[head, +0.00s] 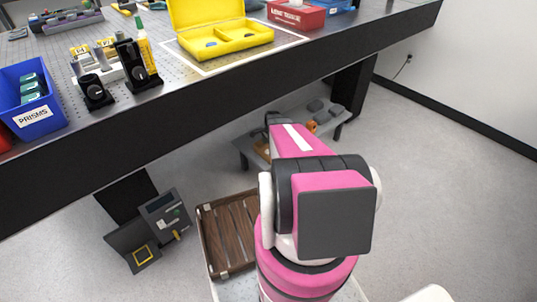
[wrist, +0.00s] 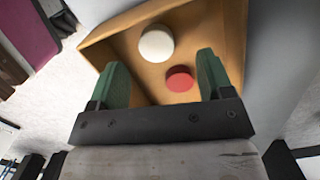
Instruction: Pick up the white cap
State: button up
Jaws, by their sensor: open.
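The white cap (wrist: 156,42) is a round, pale disc lying in a tan tray (wrist: 105,38) in the wrist view. A red cap (wrist: 180,79) lies nearer, to its lower right. My gripper (wrist: 160,64) is open, with green fingers to the left and right and nothing held between them. The white cap shows just beyond the fingertips, roughly between them; the height gap is hard to judge. In the head view my pink arm hides the caps and most of the gripper.
A low grey bench (head: 335,122) stands under the black-edged table, with dark items on it. A brown slatted crate (head: 229,235) is on the floor left of my arm. A blue prism bin (head: 32,98) and an open yellow case (head: 222,38) are on the tabletop.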

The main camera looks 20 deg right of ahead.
jog(key=f, duration=0.4)
jog(key=shift+s+a+f, duration=0.1)
jog(key=shift+s+f, duration=0.15)
jog(key=c, duration=1)
jog(key=shift+r, duration=0.15)
